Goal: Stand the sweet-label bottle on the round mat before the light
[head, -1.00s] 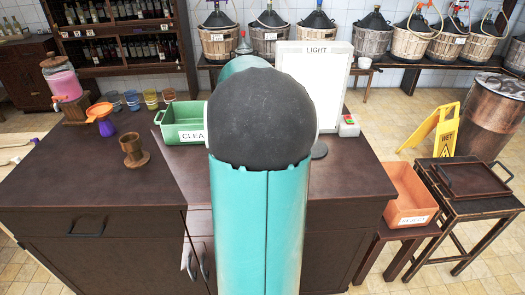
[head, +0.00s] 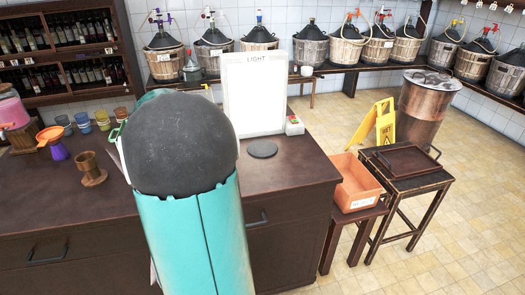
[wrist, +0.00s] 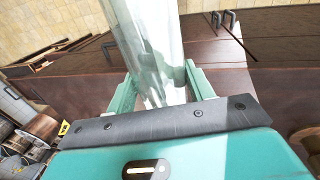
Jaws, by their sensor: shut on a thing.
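In the wrist view my gripper (wrist: 158,76) is shut on a clear glass bottle (wrist: 150,35), which runs up out of the top of the picture. No label shows on it, so I cannot tell if it is the sweet-label one. The round mat (head: 262,149) is a dark disc lying bare on the brown counter, right of my arm. The light (head: 254,95) is a bright white upright panel marked LIGHT, standing behind the mat.
A wooden cup (head: 90,168), purple-and-orange funnel (head: 53,141) and several coloured cups are on the left. An orange crate (head: 356,183) sits on a low stand beyond the counter's right end.

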